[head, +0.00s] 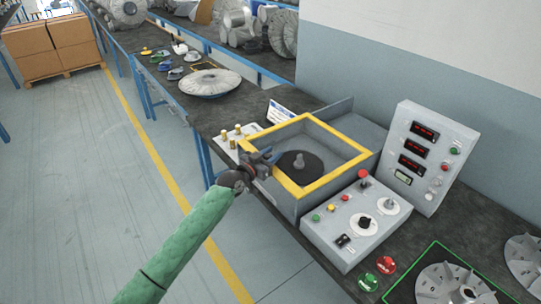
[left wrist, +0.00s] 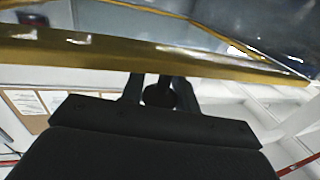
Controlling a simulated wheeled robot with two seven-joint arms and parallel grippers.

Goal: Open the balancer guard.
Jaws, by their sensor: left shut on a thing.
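The balancer guard (head: 335,178) is a yellow square frame lying about flat over the top of the grey balancer box. Through it I see a dark round plate (head: 292,171) with a grey spindle (head: 299,160). My left gripper (head: 266,158) is at the left side of the frame, shut on the guard's handle. In the left wrist view, the fingers (left wrist: 158,92) are either side of a dark round handle (left wrist: 160,97), just below the yellow bar of the guard (left wrist: 190,60). The handle is mostly hidden in the head view. My right gripper is not in view.
A control panel (head: 350,222) with a red knob and a display box (head: 428,155) stand right of the balancer. Brass weights (head: 238,130) are beside its left corner. Fan wheels (head: 455,285) lie at the front right. A silver disc (head: 210,82) lies further back.

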